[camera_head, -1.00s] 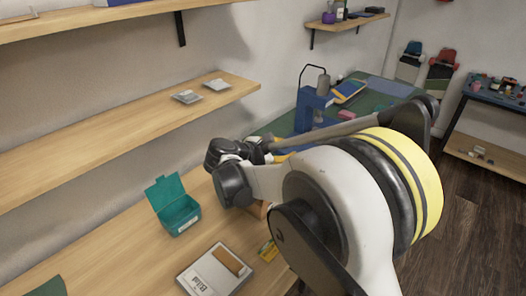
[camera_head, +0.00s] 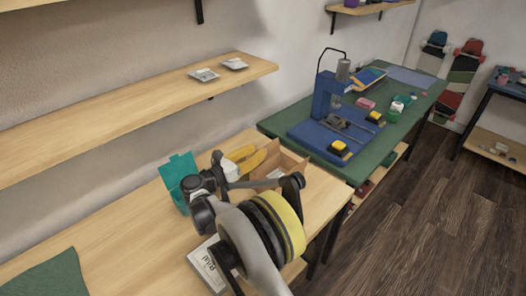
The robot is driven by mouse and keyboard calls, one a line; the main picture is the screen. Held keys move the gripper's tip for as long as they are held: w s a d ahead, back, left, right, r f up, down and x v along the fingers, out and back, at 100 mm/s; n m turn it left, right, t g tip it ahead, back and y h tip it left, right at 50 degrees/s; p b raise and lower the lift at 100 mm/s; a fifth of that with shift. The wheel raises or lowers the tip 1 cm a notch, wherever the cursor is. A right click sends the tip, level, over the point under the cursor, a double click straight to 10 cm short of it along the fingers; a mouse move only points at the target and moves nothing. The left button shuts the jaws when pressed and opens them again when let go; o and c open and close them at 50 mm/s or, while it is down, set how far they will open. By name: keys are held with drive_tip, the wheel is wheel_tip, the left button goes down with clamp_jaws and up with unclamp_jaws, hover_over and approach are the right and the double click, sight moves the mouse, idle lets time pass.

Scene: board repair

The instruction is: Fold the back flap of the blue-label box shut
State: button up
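An open brown cardboard box (camera_head: 291,160) stands at the right end of the wooden bench, with a raised panel or flap on its far right side. I see no blue label on it, and its near side is partly behind my arm. A pale item shows inside. My gripper (camera_head: 259,151), with two yellow fingers, is at the box's left end, its tips near the box's back edge. The tips are too small to tell how far apart they are or whether they touch the box.
A teal open box (camera_head: 178,171) stands left of my gripper. A white box with printed lettering (camera_head: 203,268) lies partly behind my arm. A green table with a blue press (camera_head: 325,97) adjoins at the right. A shelf (camera_head: 130,118) runs above the bench.

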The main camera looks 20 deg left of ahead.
sight(268, 150)
drive_tip(key=shift+b+x, duration=0.35)
drive_tip(key=shift+x, duration=1.15)
clamp_jaws()
drive_tip(key=d+m, duration=0.1)
drive_tip(key=m, duration=0.1)
drive_tip(key=s+d+m, duration=0.1)
drive_tip(key=m, duration=0.1)
drive_tip(key=shift+s+d+f+m, duration=0.15)
drive_tip(key=shift+d+m, duration=0.15)
drive_tip(key=shift+m, duration=0.55)
drive_tip(key=shift+s+d+f+m, duration=0.1)
drive_tip(key=shift+d+m, duration=0.25)
drive_tip(key=shift+m, duration=0.45)
drive_tip(key=shift+s+d+f+m, duration=0.15)
drive_tip(key=shift+d+m, duration=0.15)
drive_tip(key=shift+m, duration=0.55)
